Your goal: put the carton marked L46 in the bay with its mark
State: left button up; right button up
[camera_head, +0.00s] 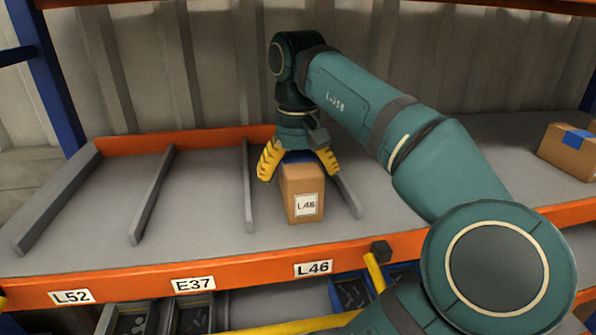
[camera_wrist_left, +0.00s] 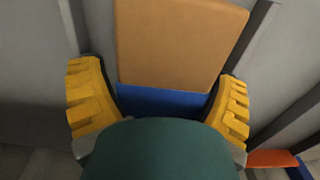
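The brown carton (camera_head: 302,180) marked L46 stands upright on the grey shelf, with its white mark facing the front. It is in the bay above the L46 label (camera_head: 313,268), between two grey dividers. My left gripper (camera_head: 298,168) is above and behind the carton, pointing down, with its yellow fingers spread either side of the carton's top. In the head view a gap shows beside the left-hand finger. In the left wrist view, the carton (camera_wrist_left: 178,45) and its blue band (camera_wrist_left: 160,101) lie between the open fingers (camera_wrist_left: 162,110). My right gripper is not in view.
Bays labelled E37 (camera_head: 193,284) and L52 (camera_head: 71,296) to the left are empty, split by grey dividers (camera_head: 152,195). Another carton with blue tape (camera_head: 568,152) stands at far right. Dark bins (camera_head: 188,315) sit below the orange front beam (camera_head: 240,274).

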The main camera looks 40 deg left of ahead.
pick_arm(q)
notch_tip(320, 180, up, 6)
jog(key=shift+r+p, duration=0.25)
jog(key=shift+p, duration=0.85)
jog(key=shift+r, duration=0.65)
